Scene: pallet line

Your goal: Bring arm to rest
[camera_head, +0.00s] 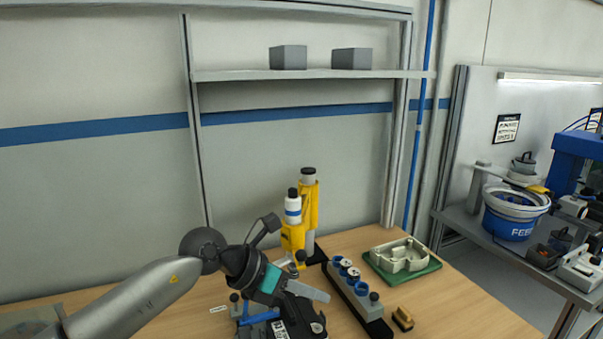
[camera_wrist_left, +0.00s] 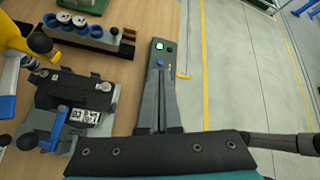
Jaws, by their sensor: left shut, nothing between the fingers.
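My left arm comes in from the lower left in the head view. Its left gripper (camera_head: 325,296) points right, low over the wooden table (camera_head: 470,305). The fingers are closed together with nothing between them. The wrist view also shows the left gripper (camera_wrist_left: 163,82), its grey fingers together beside a dark device (camera_wrist_left: 75,92) with a printed label. That device (camera_head: 298,318) is partly hidden behind my wrist in the head view. My right gripper is not in view.
A yellow fixture (camera_head: 310,205), a dark rack (camera_head: 358,298) with blue-ringed pieces and a green tray (camera_head: 425,272) stand around the gripper. Clear floor (camera_wrist_left: 235,60) lies beyond.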

